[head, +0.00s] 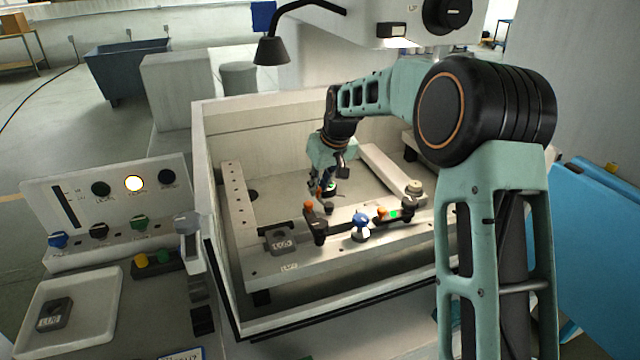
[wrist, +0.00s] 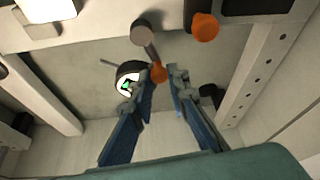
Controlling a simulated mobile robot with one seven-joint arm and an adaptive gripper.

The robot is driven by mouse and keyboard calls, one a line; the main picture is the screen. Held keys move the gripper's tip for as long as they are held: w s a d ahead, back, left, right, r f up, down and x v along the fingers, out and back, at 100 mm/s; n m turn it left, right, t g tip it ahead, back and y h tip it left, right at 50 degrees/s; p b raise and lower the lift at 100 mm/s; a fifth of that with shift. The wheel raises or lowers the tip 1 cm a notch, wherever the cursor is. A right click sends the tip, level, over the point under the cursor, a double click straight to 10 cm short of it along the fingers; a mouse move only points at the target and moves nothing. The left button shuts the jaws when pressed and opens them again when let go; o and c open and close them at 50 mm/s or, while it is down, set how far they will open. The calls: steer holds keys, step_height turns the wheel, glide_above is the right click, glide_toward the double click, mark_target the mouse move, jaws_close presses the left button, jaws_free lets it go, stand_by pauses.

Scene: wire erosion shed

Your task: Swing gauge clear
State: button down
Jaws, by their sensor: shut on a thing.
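The gauge (head: 330,189) is a small round dial with a black rim and a lit green mark on its face. It sits above the bed inside the white tank. In the wrist view the gauge (wrist: 129,82) is beside my left-hand finger. My gripper (wrist: 162,74) is shut on a small orange ball knob (wrist: 159,73), which shows between the fingertips close to the gauge. A grey rod seems to run from this knob to a round grey post end (wrist: 142,33). In the head view my gripper (head: 324,190) reaches down into the tank and partly hides the knob.
A front rail (head: 340,244) carries black clamps, a blue star knob (head: 361,225) and orange knobs (head: 381,212). The tank walls (head: 205,185) enclose the bed. The machine head (head: 415,30) hangs above. A control panel (head: 110,215) and a tray (head: 70,315) stand at left.

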stand_by(0.4)
steer(key=c, duration=1.9)
jaws_free()
steer(key=shift+r, duration=0.1)
steer(key=v, duration=1.1)
steer(key=shift+s+d+r, duration=0.1)
steer(key=shift+s+r, duration=0.15)
steer(key=shift+r, duration=0.1)
